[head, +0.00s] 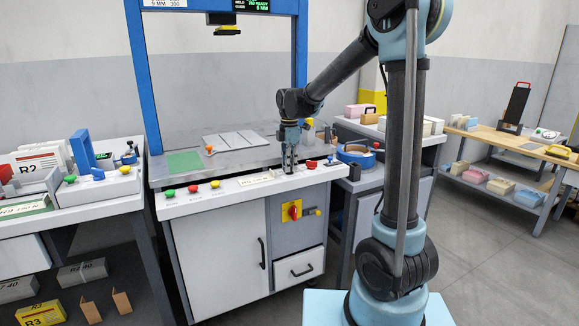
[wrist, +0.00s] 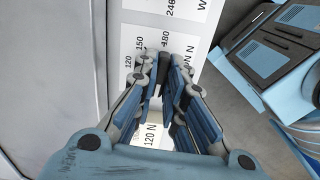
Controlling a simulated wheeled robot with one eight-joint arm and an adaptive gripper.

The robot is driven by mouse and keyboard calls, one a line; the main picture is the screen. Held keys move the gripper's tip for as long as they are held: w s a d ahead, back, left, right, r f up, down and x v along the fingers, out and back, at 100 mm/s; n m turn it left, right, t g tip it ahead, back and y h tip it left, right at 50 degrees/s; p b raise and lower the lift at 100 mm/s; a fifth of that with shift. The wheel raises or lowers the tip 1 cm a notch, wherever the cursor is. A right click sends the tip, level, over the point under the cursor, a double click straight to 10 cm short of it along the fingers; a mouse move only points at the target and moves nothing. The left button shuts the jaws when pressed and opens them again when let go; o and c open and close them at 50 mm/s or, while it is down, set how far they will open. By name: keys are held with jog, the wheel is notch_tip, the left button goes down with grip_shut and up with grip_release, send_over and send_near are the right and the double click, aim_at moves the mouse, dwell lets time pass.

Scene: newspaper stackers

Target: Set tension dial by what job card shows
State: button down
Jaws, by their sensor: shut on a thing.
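My gripper (head: 289,165) points down at the front control ledge of the blue-framed machine (head: 150,80), right of its coloured buttons. In the wrist view, my gripper's fingers (wrist: 164,75) are close together over a white scale plate (wrist: 133,45) with printed marks including 120, 150 and 180 and an N. The fingers are shut on what appears to be the tension dial, which they almost wholly hide; its pointer setting cannot be read. A white label reading 120 N (wrist: 151,137) shows between the finger linkages. I cannot tell which card is the job card.
Green, red and yellow buttons (head: 192,188) line the ledge at left. A red-and-yellow switch (head: 293,212) is on the front below. A green-text display (head: 251,5) is on top. Side tables stand left and right; a workbench (head: 510,145) is far right.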

jog(key=m, duration=0.4)
jog(key=shift+w, duration=0.1)
jog(key=m, duration=0.9)
jog(key=shift+m, duration=2.1)
jog(key=c, duration=1.7)
grip_release()
jog(key=shift+o, duration=0.2)
jog(key=shift+r, duration=0.1)
